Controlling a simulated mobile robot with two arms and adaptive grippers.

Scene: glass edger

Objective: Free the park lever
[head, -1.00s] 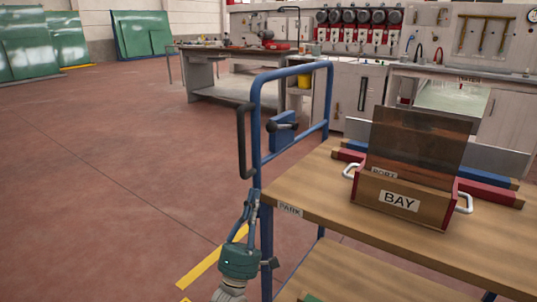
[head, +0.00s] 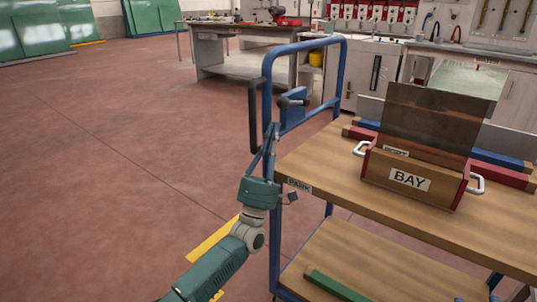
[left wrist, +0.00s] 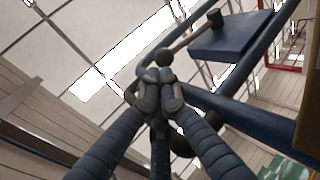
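The park lever, a dark rod with a round knob (head: 284,102), sits on a blue plate on the blue frame of the cart. In the left wrist view its ball knob (left wrist: 165,57) is just beyond my fingertips, with the blue plate (left wrist: 235,38) behind to the upper right. My left gripper (head: 271,130) points up beside the frame, below the lever. In the left wrist view its fingertips (left wrist: 159,92) are together, with nothing visibly held. Whether they touch the knob cannot be told. My right gripper is not in view.
A black handle bar (head: 254,115) stands left of the blue frame (head: 268,225), close to my fingers. The wooden cart top (head: 330,190) carries a PARK label (head: 299,186) and a BAY box (head: 408,180) holding a dark pane (head: 432,120). The floor at left is clear.

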